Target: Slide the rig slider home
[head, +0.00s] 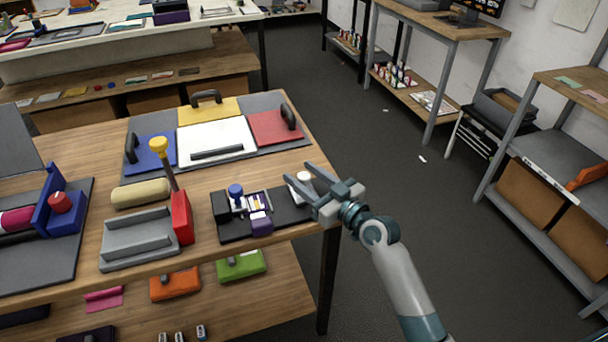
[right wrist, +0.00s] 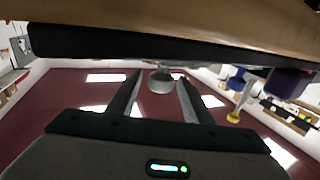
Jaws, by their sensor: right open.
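The rig is a dark base (head: 285,212) near the table's front right corner. It carries a blue-topped knob (head: 236,191), a purple block (head: 261,223), a pale strip with coloured marks and a white round knob (head: 302,179) near its right end. I cannot tell for certain which part is the slider. My right gripper (head: 311,186) is open at the rig's right end, its fingers pointing left toward the white knob. In the right wrist view a pale round knob (right wrist: 160,83) shows between the open fingers (right wrist: 160,92); contact cannot be told. My left gripper is not in view.
A grey tray (head: 140,250) with a red block (head: 182,217) and a yellow-topped stick stands left of the rig. Behind lies a grey mat with blue, white, yellow and red panels (head: 275,127). A cream roll (head: 140,192) lies nearby.

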